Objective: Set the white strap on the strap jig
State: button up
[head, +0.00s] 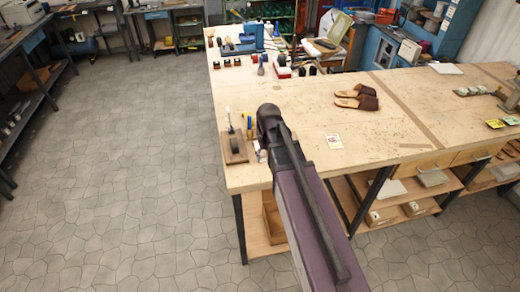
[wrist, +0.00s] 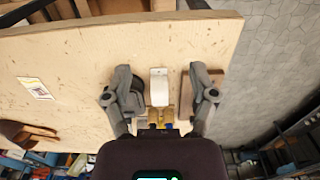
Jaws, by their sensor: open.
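The white strap (wrist: 159,87) lies near the bench corner, between the spread fingers of my gripper (wrist: 160,97) in the wrist view. The fingers are open, with a gap on both sides of the strap. In the head view my arm hides most of this spot, and a small white piece (head: 262,155) shows just left of the arm. A wooden board with a dark upright form (head: 236,150), which looks like the strap jig, stands at the bench's left edge. In the wrist view this board (wrist: 215,78) is partly hidden behind the right finger.
Yellow and blue items (head: 249,124) stand close beyond the strap. Brown sandals (head: 358,99) lie further right on the bench (head: 300,105), past a small card (head: 334,141). Several tools and bottles crowd the far end. The floor (head: 120,170) left of the bench is clear.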

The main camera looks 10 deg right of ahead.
jog(key=w+d+r+p, duration=0.1)
jog(key=w+r, duration=0.1)
jog(key=w, duration=1.7)
jog(key=shift+w+d+p, duration=0.15)
jog(key=shift+w+p, duration=0.05)
jog(key=shift+p, duration=0.2)
notch_tip(320, 180, down, 9)
jog(key=b, duration=0.8)
jog(key=shift+r+b, duration=0.2)
jog(key=shift+b, duration=0.15)
jog(key=shift+f, duration=0.1)
jog(key=f+b, duration=0.2)
jog(key=b, duration=0.1)
jog(key=shift+s+f, duration=0.3)
jog(key=shift+f, duration=0.1)
jog(key=shift+f+b, duration=1.1)
